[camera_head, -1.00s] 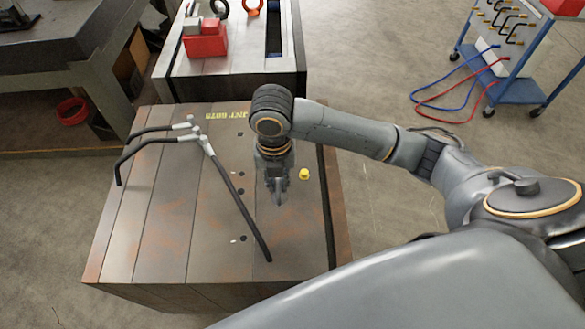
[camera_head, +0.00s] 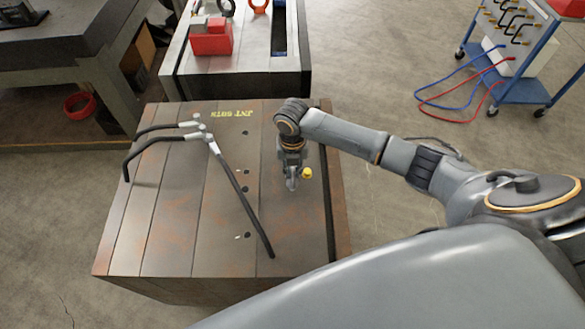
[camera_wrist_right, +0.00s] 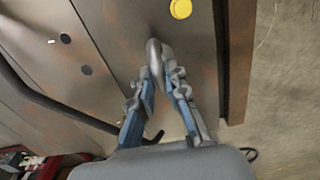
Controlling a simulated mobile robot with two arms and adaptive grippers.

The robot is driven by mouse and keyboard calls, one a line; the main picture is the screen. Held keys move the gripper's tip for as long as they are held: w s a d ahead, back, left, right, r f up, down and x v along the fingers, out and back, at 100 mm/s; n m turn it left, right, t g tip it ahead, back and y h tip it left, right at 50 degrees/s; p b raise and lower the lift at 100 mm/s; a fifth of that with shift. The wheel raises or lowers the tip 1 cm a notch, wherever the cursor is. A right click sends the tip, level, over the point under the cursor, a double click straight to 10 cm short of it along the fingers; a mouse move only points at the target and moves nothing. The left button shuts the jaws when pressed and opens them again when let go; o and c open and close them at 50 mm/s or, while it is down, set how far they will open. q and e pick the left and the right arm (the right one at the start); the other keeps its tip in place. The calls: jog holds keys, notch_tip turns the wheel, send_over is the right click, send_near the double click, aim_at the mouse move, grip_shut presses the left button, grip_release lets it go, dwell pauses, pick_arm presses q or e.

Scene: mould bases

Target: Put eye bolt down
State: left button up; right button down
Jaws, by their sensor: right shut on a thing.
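My right gripper (camera_head: 291,186) is low over the top of the brown steel mould base (camera_head: 165,215), just left of a yellow cap (camera_head: 307,173). In the right wrist view its fingers (camera_wrist_right: 162,68) are shut on the grey eye bolt (camera_wrist_right: 154,50), whose rounded ring shows between the fingertips. The yellow cap (camera_wrist_right: 181,9) lies beyond it. The eye bolt is too small to make out in the head view. Whether it touches the surface I cannot tell. My left gripper is not in view.
A black bent hose with pale fittings (camera_head: 232,185) lies across the mould base, left of the gripper. Several dark holes (camera_head: 246,187) run along the top. Another block with a red box (camera_head: 211,40) stands behind. A blue trolley (camera_head: 505,90) is at the back right.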

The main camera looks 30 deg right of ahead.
jog(key=shift+f, duration=0.15)
jog(key=c, duration=1.8)
grip_release()
jog(key=shift+f, duration=0.15)
jog(key=o, duration=0.5)
jog(key=shift+c, duration=0.2)
jog(key=shift+r, duration=0.35)
notch_tip(320, 180, up, 12)
jog(key=b, duration=0.2)
jog(key=shift+f, duration=0.15)
